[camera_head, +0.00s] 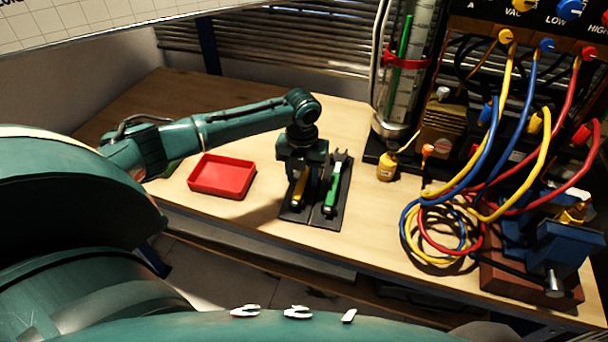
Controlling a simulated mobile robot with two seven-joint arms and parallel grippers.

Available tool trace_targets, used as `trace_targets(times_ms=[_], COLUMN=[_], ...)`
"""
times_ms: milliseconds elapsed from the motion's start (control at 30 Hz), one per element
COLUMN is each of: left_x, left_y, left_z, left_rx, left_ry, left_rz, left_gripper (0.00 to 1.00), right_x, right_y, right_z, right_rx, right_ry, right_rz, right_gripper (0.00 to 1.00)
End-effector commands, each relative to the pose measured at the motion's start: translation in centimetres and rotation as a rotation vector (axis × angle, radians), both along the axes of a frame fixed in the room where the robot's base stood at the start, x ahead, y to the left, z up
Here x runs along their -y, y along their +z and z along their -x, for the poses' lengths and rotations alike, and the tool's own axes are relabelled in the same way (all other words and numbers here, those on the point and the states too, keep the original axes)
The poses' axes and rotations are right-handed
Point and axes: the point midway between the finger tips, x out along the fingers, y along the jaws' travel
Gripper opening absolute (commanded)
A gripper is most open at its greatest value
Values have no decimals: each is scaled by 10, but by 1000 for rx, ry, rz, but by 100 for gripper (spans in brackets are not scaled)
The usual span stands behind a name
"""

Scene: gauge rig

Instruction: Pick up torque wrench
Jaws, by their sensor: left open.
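Two tools lie on a black holder (299,217) near the middle of the table. I cannot tell for sure which is the torque wrench. My left gripper (302,174) is open and points down over the far end of the holder, close above the yellow-handled tool. It hides that tool's far end. I cannot tell whether the fingers touch it. My right gripper is not in view.
A red tray (222,176) sits left of the holder. A glass tube gauge (404,75), a small yellow weight (387,168), coiled coloured cables (438,235) and a blue vise (555,246) fill the right side. Bare wood (345,119) lies behind the holder.

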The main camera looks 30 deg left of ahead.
Motion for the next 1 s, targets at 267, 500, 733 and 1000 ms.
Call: trace_targets(times_ms=[267,500,733,1000], left_x=[0,0,0,0], left_y=[1,1,1,3], left_z=[0,0,0,-1], left_rx=[0,0,1,2], left_ry=[0,0,0,1], left_rz=[0,0,0,0], left_gripper=[23,4,0,0], right_x=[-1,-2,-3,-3], right_y=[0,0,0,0], right_z=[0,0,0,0], right_rx=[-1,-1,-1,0], right_ry=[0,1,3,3], right_rz=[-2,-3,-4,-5], right_gripper=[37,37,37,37])
